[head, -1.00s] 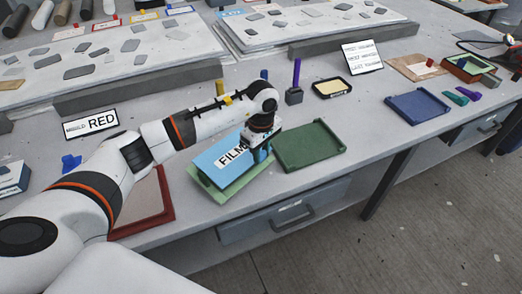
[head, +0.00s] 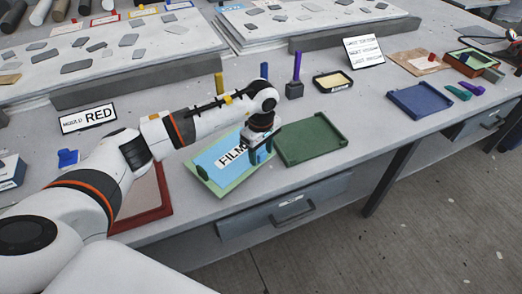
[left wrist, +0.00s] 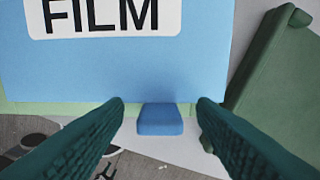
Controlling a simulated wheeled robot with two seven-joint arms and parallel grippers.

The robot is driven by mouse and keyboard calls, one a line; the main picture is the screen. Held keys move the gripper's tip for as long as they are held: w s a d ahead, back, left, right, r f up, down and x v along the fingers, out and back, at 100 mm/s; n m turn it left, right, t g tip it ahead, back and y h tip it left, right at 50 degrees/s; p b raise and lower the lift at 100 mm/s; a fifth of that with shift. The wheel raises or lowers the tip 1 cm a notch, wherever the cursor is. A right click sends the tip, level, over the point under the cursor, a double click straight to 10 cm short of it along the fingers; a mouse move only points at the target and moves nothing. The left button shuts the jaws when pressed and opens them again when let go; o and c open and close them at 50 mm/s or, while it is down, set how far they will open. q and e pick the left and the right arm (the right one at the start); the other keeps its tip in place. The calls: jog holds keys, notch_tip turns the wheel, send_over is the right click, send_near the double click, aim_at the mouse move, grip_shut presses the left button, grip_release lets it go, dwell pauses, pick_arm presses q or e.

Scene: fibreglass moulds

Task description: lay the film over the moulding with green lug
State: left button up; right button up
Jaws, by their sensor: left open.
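The blue film (head: 212,160) with a white FILM label lies over a light green flat piece (head: 228,187), whose rim shows around it. A small darker green bit (head: 202,172) shows at its left edge; I cannot tell for sure that it is a lug. In the left wrist view the film (left wrist: 90,70) has a blue tab (left wrist: 160,119) at its near edge. My left gripper (head: 258,156) is at the film's right end. In the left wrist view its fingers (left wrist: 160,101) stand open on either side of the tab, with gaps. My right gripper is not in view.
A dark green tray (head: 310,140) lies close to the right of the film, near my left gripper. A blue tray (head: 420,101) is farther right. The table's front edge is close.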

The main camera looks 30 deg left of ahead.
pick_arm(q)
notch_tip(320, 180, up, 12)
jog(key=b, duration=0.1)
jog(key=shift+b, duration=0.35)
dwell(0.4)
